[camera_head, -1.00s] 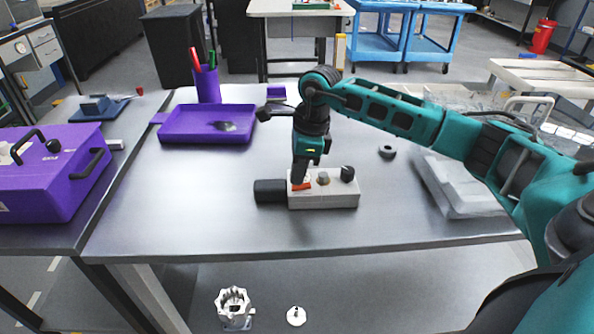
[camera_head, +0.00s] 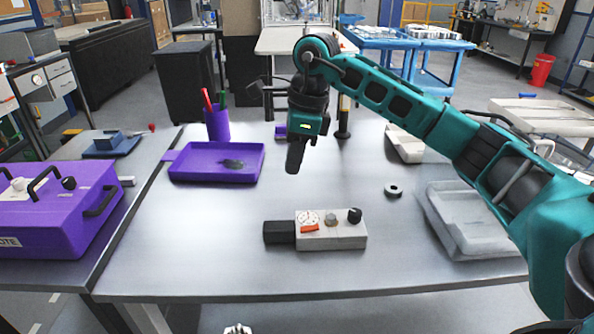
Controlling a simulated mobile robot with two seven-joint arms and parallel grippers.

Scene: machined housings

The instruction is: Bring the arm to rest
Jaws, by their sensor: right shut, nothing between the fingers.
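My right arm, teal and black, comes in from the right over the table. Its gripper (camera_head: 296,157) points down, shut and empty, in the air above the table. A light grey machined housing (camera_head: 343,236) with a dial, an orange-red lever, knobs and a black cylindrical end lies on the table below and nearer than the gripper. The gripper is apart from it.
A purple tray (camera_head: 178,163) and a purple cup (camera_head: 217,125) with pens stand at the back left. A purple box (camera_head: 60,232) is on the left bench. A grey ring (camera_head: 393,190) and a grey tray (camera_head: 437,228) are on the right. The table's middle is clear.

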